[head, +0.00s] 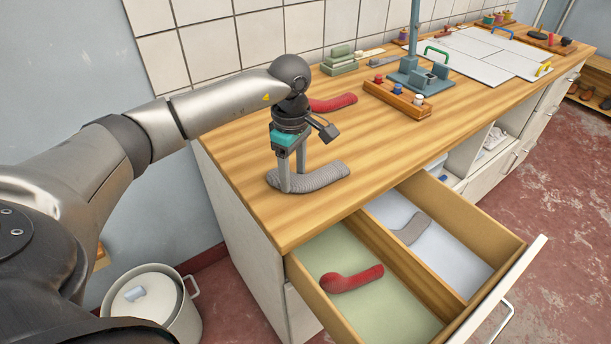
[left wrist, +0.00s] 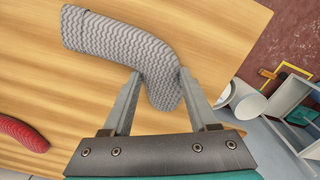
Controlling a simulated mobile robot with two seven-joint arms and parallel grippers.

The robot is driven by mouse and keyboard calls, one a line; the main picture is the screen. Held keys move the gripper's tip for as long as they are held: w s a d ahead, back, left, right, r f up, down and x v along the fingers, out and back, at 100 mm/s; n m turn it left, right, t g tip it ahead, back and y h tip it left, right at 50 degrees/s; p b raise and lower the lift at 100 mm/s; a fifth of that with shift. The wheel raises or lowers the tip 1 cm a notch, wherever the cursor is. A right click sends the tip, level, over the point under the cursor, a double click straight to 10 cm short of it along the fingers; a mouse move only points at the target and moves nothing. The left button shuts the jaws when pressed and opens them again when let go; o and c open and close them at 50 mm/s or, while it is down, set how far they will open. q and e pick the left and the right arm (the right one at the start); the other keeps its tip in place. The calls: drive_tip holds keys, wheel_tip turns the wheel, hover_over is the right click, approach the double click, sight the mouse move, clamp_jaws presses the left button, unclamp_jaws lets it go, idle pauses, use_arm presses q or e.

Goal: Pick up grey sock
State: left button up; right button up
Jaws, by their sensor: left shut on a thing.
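A grey ribbed sock (head: 318,178) lies on the wooden counter near its left front corner. My left gripper (head: 292,186) points down over it and is shut on one end of the sock, at its left in the head view. In the left wrist view the sock (left wrist: 120,40) runs up and left from between the two fingers (left wrist: 160,88). The sock appears to rest on the counter. Another grey sock (head: 411,230) lies in the right compartment of the open drawer. My right gripper is not in view.
A red sock (head: 333,103) lies behind the gripper on the counter (head: 240,150). The open drawer (head: 378,246) holds another red sock (head: 352,279) in its green-lined left compartment. Spools on a wooden rack (head: 397,99) and a teal stand (head: 414,72) are further right. A white pot (head: 155,302) stands on the floor.

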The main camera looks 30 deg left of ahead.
use_arm(q)
drive_tip(key=c, duration=0.6)
drive_tip(key=shift+r, duration=0.15)
